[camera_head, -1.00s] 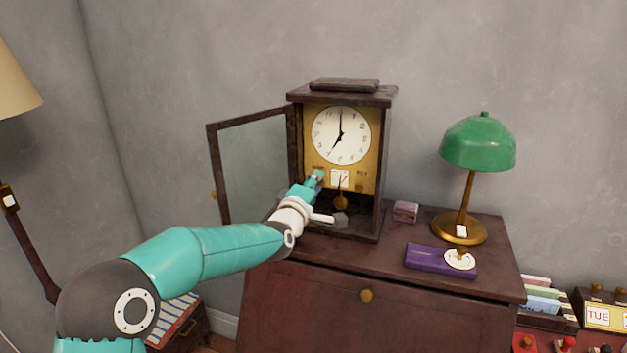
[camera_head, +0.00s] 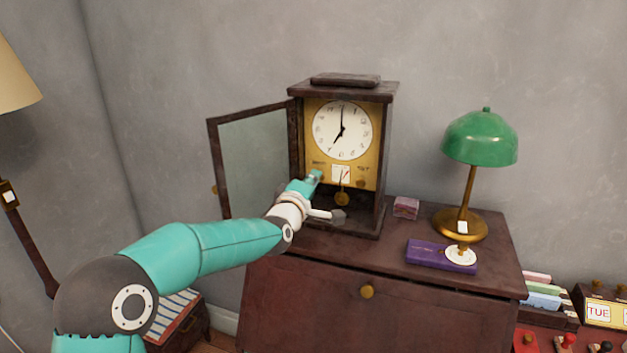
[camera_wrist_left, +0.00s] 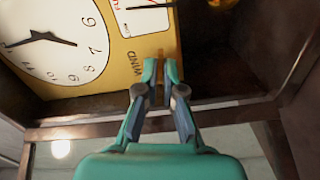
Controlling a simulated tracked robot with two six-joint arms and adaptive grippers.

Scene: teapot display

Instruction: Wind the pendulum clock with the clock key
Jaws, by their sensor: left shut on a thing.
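The pendulum clock (camera_head: 388,150) stands on the cabinet with its glass door (camera_head: 255,155) swung open to the left. Its white dial (camera_head: 342,130) reads about seven o'clock. Below the dial is a brass plate with a small gauge (camera_head: 341,174), and the pendulum bob (camera_head: 342,199) hangs beneath. My left gripper (camera_head: 313,177) reaches into the case at the plate's lower left. In the left wrist view its fingers (camera_wrist_left: 160,72) are closed together beside the WIND label (camera_wrist_left: 136,68). The clock key is mostly hidden between the fingertips. My right gripper is not in view.
The open door is close to my left arm.

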